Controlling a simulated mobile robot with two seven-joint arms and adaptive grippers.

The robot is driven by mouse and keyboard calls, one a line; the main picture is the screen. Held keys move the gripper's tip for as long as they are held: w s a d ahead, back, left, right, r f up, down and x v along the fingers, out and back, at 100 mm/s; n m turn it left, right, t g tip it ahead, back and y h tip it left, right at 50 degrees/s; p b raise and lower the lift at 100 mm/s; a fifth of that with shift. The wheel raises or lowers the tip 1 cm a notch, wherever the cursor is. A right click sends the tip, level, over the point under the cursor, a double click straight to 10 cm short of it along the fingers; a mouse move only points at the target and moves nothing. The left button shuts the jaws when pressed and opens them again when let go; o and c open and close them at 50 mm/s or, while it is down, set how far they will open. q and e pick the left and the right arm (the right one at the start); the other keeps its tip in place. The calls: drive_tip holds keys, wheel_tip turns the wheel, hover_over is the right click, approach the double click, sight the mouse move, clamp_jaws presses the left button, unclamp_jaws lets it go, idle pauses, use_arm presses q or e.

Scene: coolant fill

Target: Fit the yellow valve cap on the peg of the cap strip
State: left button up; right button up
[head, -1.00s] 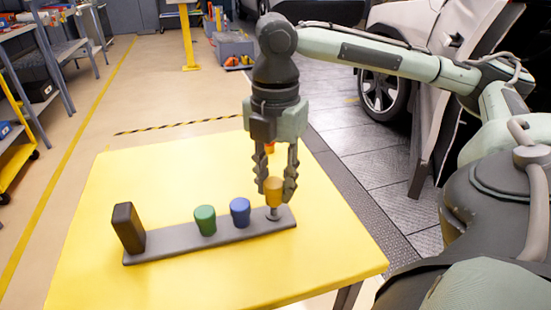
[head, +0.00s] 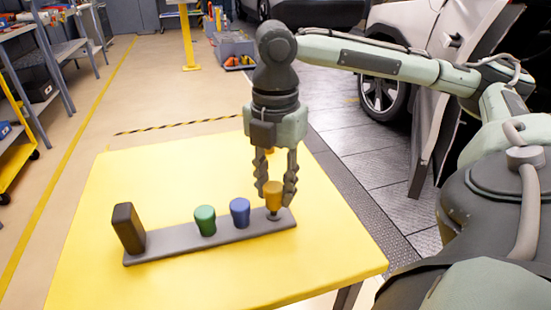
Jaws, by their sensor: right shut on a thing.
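The yellow valve cap (head: 273,195) is an orange-yellow cup at the right end of the grey cap strip (head: 180,241). My right gripper (head: 274,200) points down and is shut on the cap, one finger on each side. The cap is upright over the peg (head: 273,216), whose lower part shows just below it. I cannot tell how far the cap covers the peg. A green cap (head: 205,220) and a blue cap (head: 240,212) stand on the strip to the left. My left gripper is not in view.
A dark upright block (head: 128,228) stands at the strip's left end. The strip lies on a yellow table (head: 130,180), clear behind and in front of it. A small orange thing shows between the gripper's fingers. A car stands behind at the right.

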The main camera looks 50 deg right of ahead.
sight(275, 184)
drive_tip(key=shift+f, duration=1.15)
drive_tip(key=o, duration=0.8)
drive_tip(key=shift+r, duration=0.1)
wheel_tip(275, 184, up, 12)
drive_tip(key=shift+f, duration=0.1)
idle(0.3)
